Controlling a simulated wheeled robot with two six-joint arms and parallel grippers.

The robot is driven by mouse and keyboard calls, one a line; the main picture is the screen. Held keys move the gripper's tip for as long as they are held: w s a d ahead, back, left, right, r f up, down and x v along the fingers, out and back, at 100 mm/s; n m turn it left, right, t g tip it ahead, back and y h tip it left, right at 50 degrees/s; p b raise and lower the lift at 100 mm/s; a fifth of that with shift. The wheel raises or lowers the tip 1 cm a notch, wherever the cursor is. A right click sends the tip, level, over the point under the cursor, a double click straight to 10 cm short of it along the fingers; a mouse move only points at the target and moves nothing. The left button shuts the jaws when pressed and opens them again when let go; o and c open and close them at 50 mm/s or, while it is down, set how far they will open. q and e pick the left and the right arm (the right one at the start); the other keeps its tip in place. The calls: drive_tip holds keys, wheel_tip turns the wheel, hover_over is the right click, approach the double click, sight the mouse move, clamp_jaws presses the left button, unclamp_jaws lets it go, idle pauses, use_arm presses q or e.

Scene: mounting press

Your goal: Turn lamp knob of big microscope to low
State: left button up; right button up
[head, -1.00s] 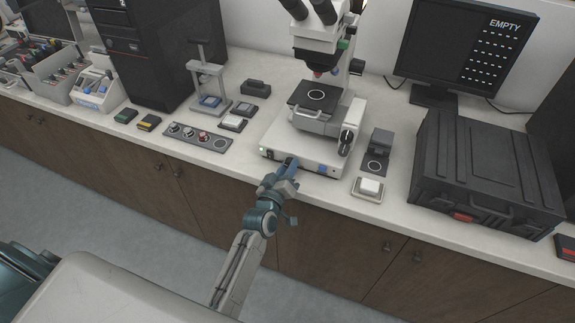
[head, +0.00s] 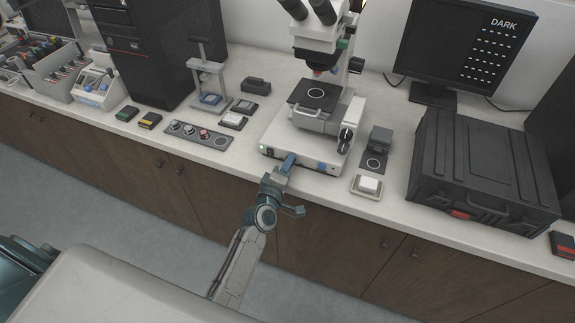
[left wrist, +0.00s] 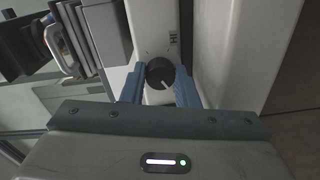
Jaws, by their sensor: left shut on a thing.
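The big microscope (head: 318,125) stands on the bench in the head view, its white base facing me. My left gripper (head: 287,163) is at the front of that base, left of its middle. In the left wrist view the dark round lamp knob (left wrist: 160,73) sits between the blue fingers of my left gripper (left wrist: 159,86), which is shut on it. The knob's pale pointer line slants to the lower right in that view, away from the "HI" mark above. In the head view the gripper hides the knob. My right gripper is not in view.
The monitor (head: 463,50) reads "DARK". A black case (head: 484,170) stands at the right. A small white-topped block (head: 367,186) lies right of the microscope, near the bench edge. A strip with round pieces (head: 198,135) lies to the left.

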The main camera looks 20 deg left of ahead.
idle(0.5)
use_arm(q)
drive_tip(key=o, duration=1)
drive_tip(key=shift+c, duration=0.2)
drive_tip(key=shift+f, duration=0.1)
